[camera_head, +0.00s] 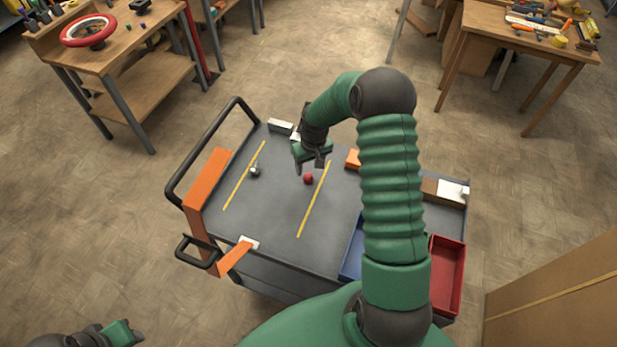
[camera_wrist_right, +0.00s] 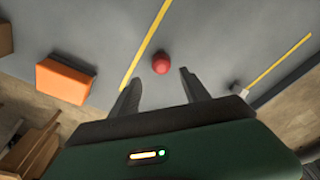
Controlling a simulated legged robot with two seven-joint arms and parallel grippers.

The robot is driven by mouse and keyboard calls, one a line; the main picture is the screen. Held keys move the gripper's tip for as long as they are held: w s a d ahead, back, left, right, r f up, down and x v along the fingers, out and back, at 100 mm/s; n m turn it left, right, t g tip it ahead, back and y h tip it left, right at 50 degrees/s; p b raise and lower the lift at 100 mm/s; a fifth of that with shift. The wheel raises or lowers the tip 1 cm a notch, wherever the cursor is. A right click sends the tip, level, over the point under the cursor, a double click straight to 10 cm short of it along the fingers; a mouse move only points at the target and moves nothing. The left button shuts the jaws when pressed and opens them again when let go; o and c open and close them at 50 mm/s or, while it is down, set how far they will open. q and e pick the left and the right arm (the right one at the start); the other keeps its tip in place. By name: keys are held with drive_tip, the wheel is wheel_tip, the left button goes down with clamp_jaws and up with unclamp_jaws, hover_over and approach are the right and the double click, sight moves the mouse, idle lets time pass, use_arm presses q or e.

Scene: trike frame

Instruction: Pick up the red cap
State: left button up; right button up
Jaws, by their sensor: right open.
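The red cap (camera_head: 308,179) is a small round piece lying on the grey cart top (camera_head: 270,215), just left of the right-hand yellow line. My right gripper (camera_head: 312,168) is open and empty above the cart, a little beyond the cap in the head view. In the right wrist view the cap (camera_wrist_right: 161,64) lies ahead of the two spread fingertips (camera_wrist_right: 160,82), roughly centred between them and apart from both. My left gripper (camera_head: 125,333) shows only partly at the bottom left, away from the cart. Its fingers are not clear.
A blue bin (camera_head: 353,250) and a red bin (camera_head: 447,275) stand at the cart's right end, partly behind my right arm. An orange block (camera_wrist_right: 66,80) lies near the cap. A small silver piece (camera_head: 255,170) lies to the left. The cart's left middle is clear.

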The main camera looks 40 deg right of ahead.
sight(308, 175)
drive_tip(key=f, duration=0.4)
drive_tip(key=shift+s+a+p, duration=0.1)
drive_tip(key=shift+a+p, duration=0.15)
drive_tip(key=shift+p, duration=0.1)
drive_tip(key=shift+w+a+f, duration=0.1)
drive_tip(key=shift+w+f, duration=0.1)
drive_tip(key=shift+s+d, duration=0.15)
drive_tip(key=shift+d, duration=0.05)
drive_tip(key=c, duration=0.9)
drive_tip(key=shift+a, duration=0.1)
clamp_jaws()
